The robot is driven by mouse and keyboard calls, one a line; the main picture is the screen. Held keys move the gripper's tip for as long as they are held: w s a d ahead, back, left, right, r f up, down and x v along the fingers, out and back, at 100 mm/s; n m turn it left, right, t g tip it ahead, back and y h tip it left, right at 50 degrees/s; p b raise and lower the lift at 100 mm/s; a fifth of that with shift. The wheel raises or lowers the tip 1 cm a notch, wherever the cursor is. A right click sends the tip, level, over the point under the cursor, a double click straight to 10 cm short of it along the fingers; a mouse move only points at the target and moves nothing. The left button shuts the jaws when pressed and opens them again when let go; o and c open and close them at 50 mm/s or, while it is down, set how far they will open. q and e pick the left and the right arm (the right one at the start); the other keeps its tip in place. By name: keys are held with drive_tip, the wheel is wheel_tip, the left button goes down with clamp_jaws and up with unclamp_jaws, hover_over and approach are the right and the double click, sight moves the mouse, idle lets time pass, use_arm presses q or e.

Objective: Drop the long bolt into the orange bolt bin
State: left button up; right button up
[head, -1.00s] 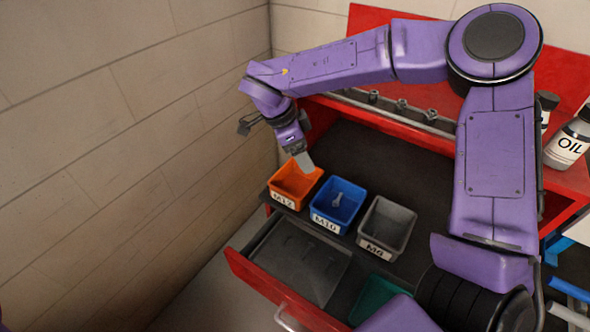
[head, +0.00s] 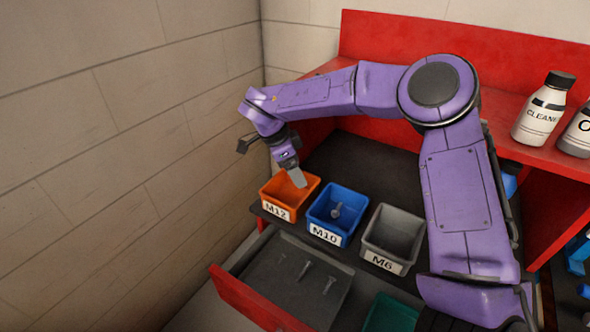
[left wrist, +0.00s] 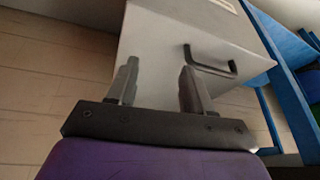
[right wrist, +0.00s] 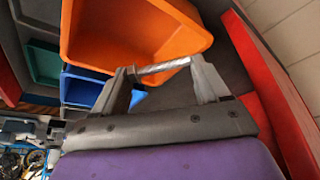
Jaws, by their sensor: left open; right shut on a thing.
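The orange bolt bin (head: 282,208), labelled M12, stands leftmost in a row on the dark bench top. My right gripper (head: 299,182) is at this bin, its fingertips over the opening in the head view. In the right wrist view the right gripper (right wrist: 165,68) is shut on the long bolt (right wrist: 163,67), a silver threaded shank held crosswise between the fingertips. The orange bin (right wrist: 130,35) shows just beyond it. The bolt is hidden in the head view. My left gripper (left wrist: 158,80) is open and empty, in front of a white cabinet with a black handle.
A blue M10 bin (head: 327,231) with a bolt in it and a grey M6 bin (head: 385,260) stand to the right. An open drawer (head: 262,300) below holds loose bolts. Bottles (head: 541,115) stand on the red shelf. A wall is close on the left.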

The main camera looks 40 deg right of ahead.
drive_tip(key=shift+s+f, duration=0.1)
drive_tip(key=shift+f, duration=0.4)
drive_tip(key=o, duration=1.1)
drive_tip(key=shift+s+a, duration=0.1)
drive_tip(key=shift+r, duration=0.35)
drive_tip(key=v, duration=1.2)
drive_tip(key=shift+r, duration=0.2)
drive_tip(key=x, duration=1.1)
drive_tip(key=shift+d+f, duration=0.25)
